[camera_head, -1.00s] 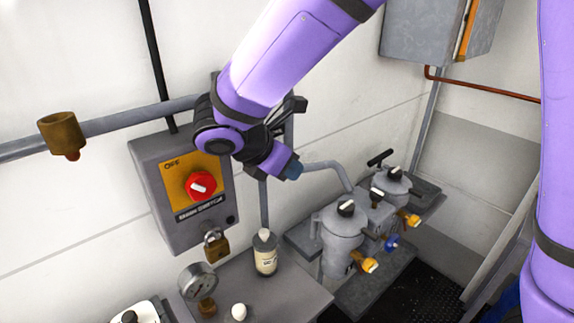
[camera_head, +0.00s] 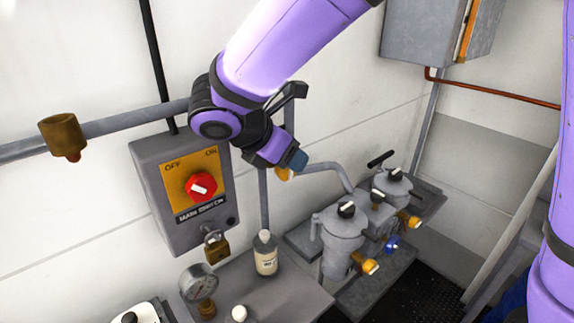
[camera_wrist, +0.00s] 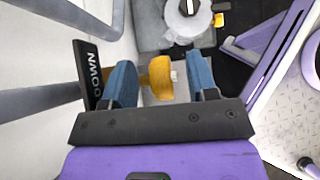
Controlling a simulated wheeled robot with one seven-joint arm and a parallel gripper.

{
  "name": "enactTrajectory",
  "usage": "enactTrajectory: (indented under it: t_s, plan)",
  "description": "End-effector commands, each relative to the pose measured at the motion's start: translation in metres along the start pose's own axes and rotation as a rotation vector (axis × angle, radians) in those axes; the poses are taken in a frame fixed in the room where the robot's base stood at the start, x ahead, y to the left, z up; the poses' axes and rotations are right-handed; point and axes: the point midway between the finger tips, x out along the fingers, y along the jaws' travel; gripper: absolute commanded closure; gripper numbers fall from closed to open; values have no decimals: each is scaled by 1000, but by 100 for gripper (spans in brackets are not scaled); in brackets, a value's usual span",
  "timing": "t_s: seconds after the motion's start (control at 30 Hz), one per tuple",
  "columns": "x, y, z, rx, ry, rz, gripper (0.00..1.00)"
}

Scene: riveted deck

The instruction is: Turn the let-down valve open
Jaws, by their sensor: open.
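The let-down valve shows as a yellow handle (camera_wrist: 160,78) in the wrist view, with a pale stub on its right side. My gripper (camera_wrist: 162,90) is open, with one blue finger on each side of the handle. Gaps show between handle and fingers, so it is not clamped. In the head view, my gripper (camera_head: 297,160) hangs in front of the wall pipes, and a bit of the yellow handle (camera_head: 283,174) peeks out below it. The rest of the valve is hidden.
A main switch box (camera_head: 185,195) with a red knob and a padlock (camera_head: 216,248) is on the wall at left. Below are a pressure gauge (camera_head: 200,286) and a bottle (camera_head: 265,255). Grey filter housings (camera_head: 341,232) with yellow taps stand at lower right.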

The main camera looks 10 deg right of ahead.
Motion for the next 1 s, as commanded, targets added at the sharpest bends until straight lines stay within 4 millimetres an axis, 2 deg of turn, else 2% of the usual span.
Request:
enactTrajectory:
  t_s: [0.03, 0.17, 0.23, 0.27, 0.6, 0.63, 0.67, 0.7, 1.0]
  plan:
    - [-8, 0, 8, 4, 1, 2, 47]
    - [-15, -31, 1, -2, -1, 2, 47]
    - [-19, -45, -2, -2, 0, 1, 25]
    - [-21, -52, -3, -3, -1, -1, 19]
    - [-48, -128, -16, -5, -8, 7, 18]
    - [-50, -135, -18, -5, -8, 8, 19]
    - [-52, -141, -19, -4, -10, 10, 41]
    - [-54, -148, -20, -1, -11, 10, 47]
    - [-52, -154, -20, -3, -1, -1, 47]
